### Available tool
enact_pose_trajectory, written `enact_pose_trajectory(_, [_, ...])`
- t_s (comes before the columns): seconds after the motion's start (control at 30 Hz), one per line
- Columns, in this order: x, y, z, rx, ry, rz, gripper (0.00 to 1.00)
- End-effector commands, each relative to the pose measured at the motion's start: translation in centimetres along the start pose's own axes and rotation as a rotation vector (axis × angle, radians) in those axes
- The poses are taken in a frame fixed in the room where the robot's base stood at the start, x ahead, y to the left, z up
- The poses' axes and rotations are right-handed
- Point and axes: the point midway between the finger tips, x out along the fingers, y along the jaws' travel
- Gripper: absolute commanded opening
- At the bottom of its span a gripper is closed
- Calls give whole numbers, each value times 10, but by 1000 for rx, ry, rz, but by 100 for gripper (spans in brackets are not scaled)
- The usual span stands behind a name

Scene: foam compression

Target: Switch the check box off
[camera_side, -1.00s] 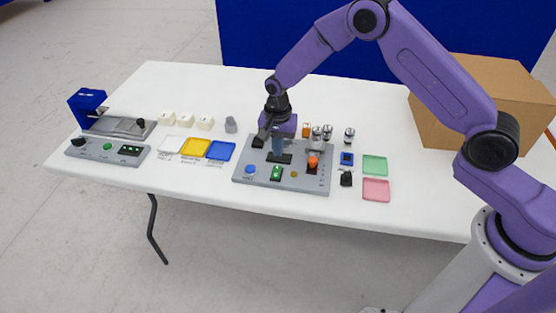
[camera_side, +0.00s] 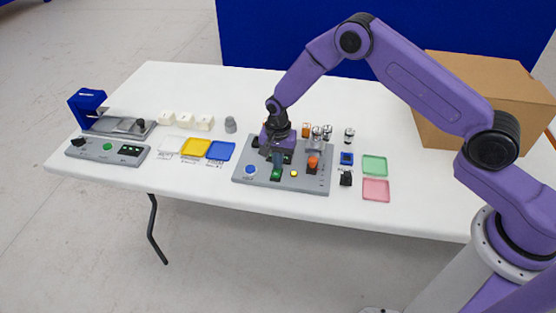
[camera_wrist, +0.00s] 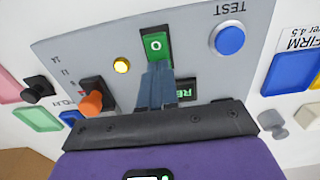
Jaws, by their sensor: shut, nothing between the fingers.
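The check box (camera_side: 311,185) is a grey panel on the table, also in the wrist view (camera_wrist: 75,45). It carries a green rocker switch (camera_wrist: 155,43) marked "O", a blue TEST button (camera_wrist: 230,38), a glowing yellow lamp (camera_wrist: 122,65) and an orange-tipped lever (camera_wrist: 91,101). A display beginning "RE" (camera_wrist: 188,89) is partly hidden by my fingers. My gripper (camera_wrist: 157,68) is shut and empty, its tips at the near edge of the green rocker in the wrist view. I cannot tell whether they touch it. In the side view my gripper (camera_side: 277,171) covers part of the rocker.
Green (camera_side: 375,165) and pink (camera_side: 376,190) trays lie to the right, beside a blue part (camera_side: 347,158) and a black part (camera_side: 346,179). White, yellow (camera_side: 195,147) and blue (camera_side: 221,151) trays lie left. A cardboard box (camera_side: 475,90) stands back right.

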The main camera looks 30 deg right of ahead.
Motion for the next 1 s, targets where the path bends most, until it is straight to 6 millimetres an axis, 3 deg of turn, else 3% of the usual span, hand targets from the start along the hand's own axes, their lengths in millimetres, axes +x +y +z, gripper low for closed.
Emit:
enact_pose_trajectory(0.63, [-1,1,17,-3,-2,4,0])
enact_pose_trajectory(1.0, [-3,1,16,-1,0,1,0])
